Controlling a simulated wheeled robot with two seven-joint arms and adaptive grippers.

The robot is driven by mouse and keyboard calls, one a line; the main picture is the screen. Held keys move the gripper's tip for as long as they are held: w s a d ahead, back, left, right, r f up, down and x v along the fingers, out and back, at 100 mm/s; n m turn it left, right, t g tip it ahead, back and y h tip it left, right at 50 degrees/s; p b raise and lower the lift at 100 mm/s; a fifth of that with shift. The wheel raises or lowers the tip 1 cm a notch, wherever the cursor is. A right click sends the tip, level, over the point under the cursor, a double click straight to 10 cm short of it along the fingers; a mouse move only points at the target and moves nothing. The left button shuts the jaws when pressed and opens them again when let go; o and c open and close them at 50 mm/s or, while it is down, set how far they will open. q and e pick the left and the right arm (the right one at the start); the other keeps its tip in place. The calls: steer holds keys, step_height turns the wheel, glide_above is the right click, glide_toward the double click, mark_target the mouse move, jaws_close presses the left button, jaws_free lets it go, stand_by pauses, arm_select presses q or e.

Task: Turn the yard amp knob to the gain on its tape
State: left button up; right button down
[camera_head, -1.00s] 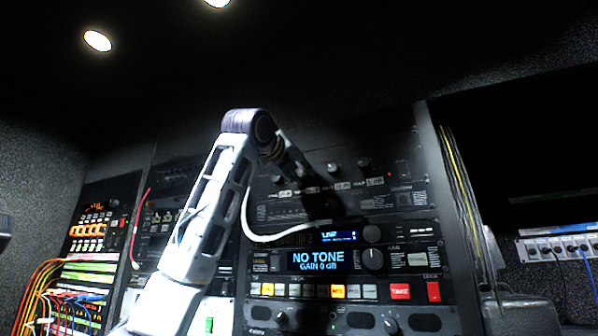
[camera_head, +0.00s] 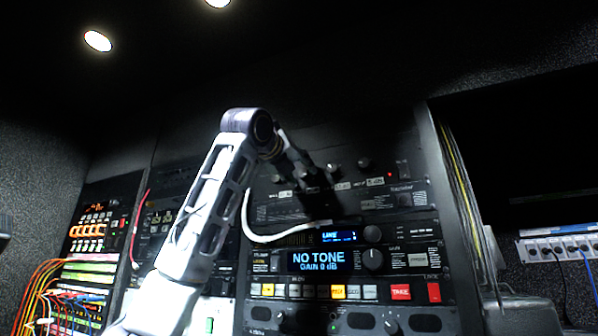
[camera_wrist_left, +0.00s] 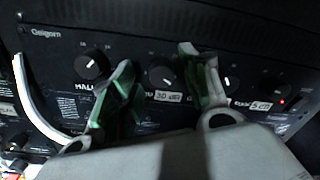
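The amp panel (camera_wrist_left: 130,30) is a black rack unit with a row of dark round knobs and white tape labels. In the left wrist view, one knob (camera_wrist_left: 162,76) sits between my fingers, with a tape reading 30 dB (camera_wrist_left: 168,96) below it. The left knob (camera_wrist_left: 91,66) is labelled HALL. I cannot read a yard label clearly. My left gripper (camera_wrist_left: 156,65) is open, its green-padded fingers apart on either side of the middle knob; I cannot tell whether they touch it. In the head view my left gripper (camera_head: 300,168) is at the knob row, dark and small. My right gripper is not in view.
A display (camera_head: 318,261) below reads NO TONE, GAIN 0 dB. A white cable (camera_head: 262,238) loops in front of the rack under my arm. A taped knob (camera_wrist_left: 272,88) at right reads 5 dB.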

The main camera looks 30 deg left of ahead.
arm_select(q)
steer(key=s, duration=1.2)
steer(key=shift+d, duration=0.25)
steer(key=shift+f, duration=0.1)
stand_by(0.7)
